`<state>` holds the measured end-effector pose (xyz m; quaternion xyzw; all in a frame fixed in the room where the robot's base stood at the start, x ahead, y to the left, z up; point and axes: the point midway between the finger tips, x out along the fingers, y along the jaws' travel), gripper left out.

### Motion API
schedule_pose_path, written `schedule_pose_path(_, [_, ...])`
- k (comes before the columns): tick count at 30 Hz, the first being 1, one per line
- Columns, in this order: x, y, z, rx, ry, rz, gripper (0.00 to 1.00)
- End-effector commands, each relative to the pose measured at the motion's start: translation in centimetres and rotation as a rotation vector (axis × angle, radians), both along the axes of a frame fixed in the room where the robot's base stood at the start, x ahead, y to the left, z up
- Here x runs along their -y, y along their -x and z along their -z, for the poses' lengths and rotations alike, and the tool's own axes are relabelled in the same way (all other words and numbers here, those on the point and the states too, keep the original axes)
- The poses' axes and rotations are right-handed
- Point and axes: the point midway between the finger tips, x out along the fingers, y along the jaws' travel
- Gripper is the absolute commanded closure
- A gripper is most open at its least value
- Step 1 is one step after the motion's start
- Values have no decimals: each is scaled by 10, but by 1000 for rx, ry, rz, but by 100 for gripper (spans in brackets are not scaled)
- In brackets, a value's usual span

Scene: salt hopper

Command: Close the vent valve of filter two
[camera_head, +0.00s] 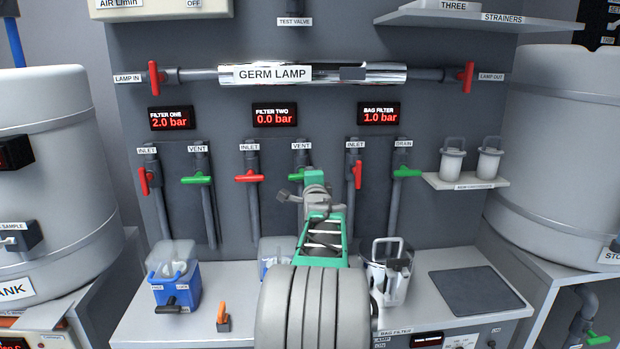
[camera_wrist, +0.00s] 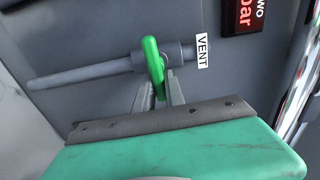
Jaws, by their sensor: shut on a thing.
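The vent valve of filter two has a green lever handle (camera_wrist: 153,62), set across its grey pipe (camera_wrist: 85,70), with a VENT label beside it in the wrist view. My gripper (camera_wrist: 158,92) has its two grey fingers on either side of the handle's end and is shut on it. In the head view my gripper (camera_head: 300,188) is in front of this valve, and my arm and wrist hide most of the handle. The pipe shows under its VENT label (camera_head: 301,146). The filter two display (camera_head: 275,115) reads 0.0 bar.
Filter two's red inlet handle (camera_head: 249,178) lies across its pipe just left. Filter one's green vent handle (camera_head: 196,179) is further left. The red bag filter inlet handle (camera_head: 357,175) is close on the right.

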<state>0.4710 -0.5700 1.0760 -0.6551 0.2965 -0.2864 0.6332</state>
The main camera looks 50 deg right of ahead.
Motion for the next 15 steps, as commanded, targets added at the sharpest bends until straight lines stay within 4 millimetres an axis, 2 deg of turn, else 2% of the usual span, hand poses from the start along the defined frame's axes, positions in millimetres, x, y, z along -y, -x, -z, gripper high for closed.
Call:
schedule_pose_path(2, [1,1,-2,1,3,2,100])
schedule_pose_path(3, [1,1,-2,1,3,2,82])
schedule_pose_path(9, [0,0,-1,1,2,1,66])
schedule_pose_path(15, [0,0,-1,0,1,0,64])
